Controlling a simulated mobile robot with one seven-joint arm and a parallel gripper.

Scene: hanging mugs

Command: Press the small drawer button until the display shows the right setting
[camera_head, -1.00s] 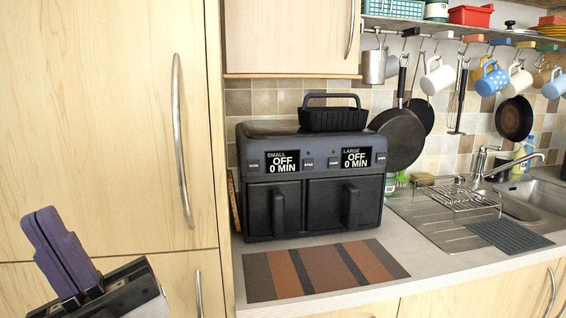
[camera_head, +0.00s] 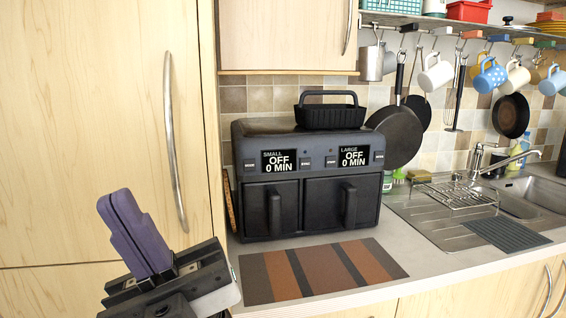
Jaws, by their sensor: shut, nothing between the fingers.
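The black two-drawer air fryer (camera_head: 310,205) stands on the counter. Its small drawer (camera_head: 271,210) is on the left and its large drawer is on the right; both are closed. The small display (camera_head: 279,161) reads "SMALL OFF 0 MIN". The large display (camera_head: 354,157) reads "LARGE OFF 0 MIN". Small buttons flank the displays, one left of the small display (camera_head: 249,165) and one right of it (camera_head: 305,163); their labels are too small to read. My gripper (camera_head: 122,203), with purple fingers, is shut and empty at the lower left, apart from the fryer, in front of the tall cupboard.
A striped brown mat (camera_head: 322,270) lies on the counter in front of the fryer. A black basket (camera_head: 330,113) sits on top of it. Pans and several mugs (camera_head: 437,72) hang at the right above the sink drainer (camera_head: 455,215).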

